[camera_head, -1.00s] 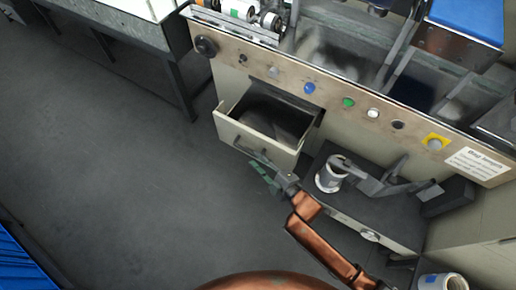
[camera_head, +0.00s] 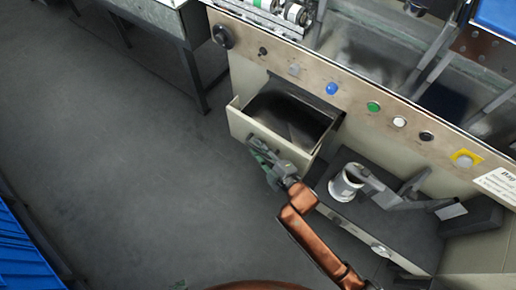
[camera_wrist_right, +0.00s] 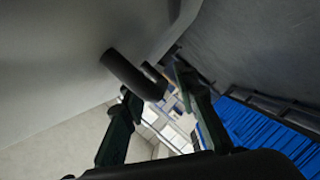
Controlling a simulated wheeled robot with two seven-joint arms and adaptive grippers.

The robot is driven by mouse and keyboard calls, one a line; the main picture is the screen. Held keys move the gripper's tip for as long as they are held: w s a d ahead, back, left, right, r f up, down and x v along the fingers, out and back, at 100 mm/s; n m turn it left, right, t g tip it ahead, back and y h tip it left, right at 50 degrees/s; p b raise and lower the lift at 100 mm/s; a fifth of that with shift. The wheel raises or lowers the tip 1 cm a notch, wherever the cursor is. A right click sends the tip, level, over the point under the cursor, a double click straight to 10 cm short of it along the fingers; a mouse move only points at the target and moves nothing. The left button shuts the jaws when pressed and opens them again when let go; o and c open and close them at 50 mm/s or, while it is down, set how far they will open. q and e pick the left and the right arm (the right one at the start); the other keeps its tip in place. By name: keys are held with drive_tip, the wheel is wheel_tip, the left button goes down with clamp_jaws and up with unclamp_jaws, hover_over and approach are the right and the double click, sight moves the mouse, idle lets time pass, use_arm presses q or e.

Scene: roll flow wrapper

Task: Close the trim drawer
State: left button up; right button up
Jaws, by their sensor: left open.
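The trim drawer (camera_head: 262,138) is a beige box pulled out of the machine front, with a dark inside. My right gripper (camera_head: 258,158), with green on its fingers, is at the outer side of the drawer's front panel. In the right wrist view my gripper's fingers (camera_wrist_right: 157,103) are spread apart. A dark bar (camera_wrist_right: 132,76), which looks like the drawer handle, reaches between or just beyond them; contact is unclear. A pale panel (camera_wrist_right: 60,50) fills the upper left there. I do not see my left gripper.
A dark ledge with a white roll (camera_head: 345,185) and grey lever (camera_head: 385,195) stands right of the drawer. Buttons line the panel above. A blue crate (camera_head: 25,255) is at lower left. The floor (camera_head: 110,140) left of the drawer is clear.

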clamp_jaws()
drive_tip(key=shift+d, duration=0.1)
idle(0.5)
